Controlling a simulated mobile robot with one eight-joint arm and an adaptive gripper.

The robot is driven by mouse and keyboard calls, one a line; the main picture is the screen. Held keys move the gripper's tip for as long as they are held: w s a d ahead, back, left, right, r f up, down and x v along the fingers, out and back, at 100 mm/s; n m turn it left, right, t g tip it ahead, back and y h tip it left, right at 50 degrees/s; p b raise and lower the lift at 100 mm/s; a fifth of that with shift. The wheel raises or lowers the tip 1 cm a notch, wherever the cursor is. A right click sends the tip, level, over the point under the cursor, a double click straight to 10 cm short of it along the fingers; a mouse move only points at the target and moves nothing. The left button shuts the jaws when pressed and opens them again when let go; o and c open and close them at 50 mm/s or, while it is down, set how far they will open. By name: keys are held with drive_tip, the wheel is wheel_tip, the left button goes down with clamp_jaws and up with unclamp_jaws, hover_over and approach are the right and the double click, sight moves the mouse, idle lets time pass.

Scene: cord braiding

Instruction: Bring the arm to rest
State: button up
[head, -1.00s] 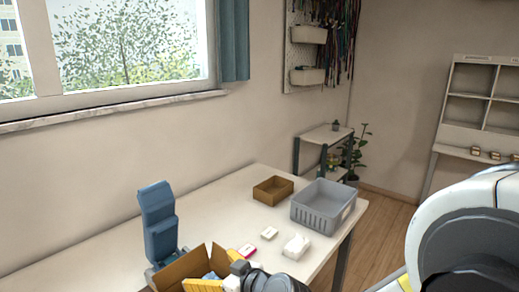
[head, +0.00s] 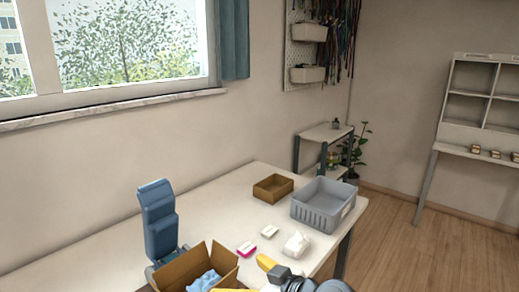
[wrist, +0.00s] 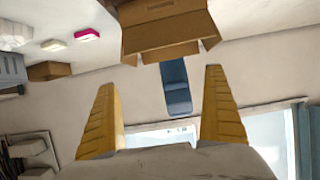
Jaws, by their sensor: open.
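My gripper (wrist: 165,115) shows in the wrist view with its two yellow fingers spread wide apart and nothing between them. In the head view only a small part of it shows at the bottom edge, with a yellow finger (head: 266,262) to the right of the open cardboard box. The cardboard box (head: 171,275) stands on the table (head: 100,247) with blue stuff inside. In the wrist view the box (wrist: 168,30) lies beyond the fingertips, apart from them.
A blue upright device (head: 158,222) stands behind the box. A grey crate (head: 322,208), a brown tray (head: 273,187), a white crumpled item (head: 297,243), a pink-edged block (head: 246,249) and a white block (head: 269,231) are on the table. The table's left stretch is clear.

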drive_tip(key=s+d+m+h, duration=0.4)
drive_tip(key=s+d, duration=0.1)
drive_tip(key=d, duration=0.6)
drive_tip(key=s+d+m+g+h, duration=0.1)
drive_tip(key=s+d+m+h, duration=0.4)
drive_tip(key=d, duration=0.7)
drive_tip(key=shift+s+d+r+g+h, duration=0.2)
drive_tip(key=shift+s+g+h, duration=0.1)
drive_tip(key=shift+s, duration=0.25)
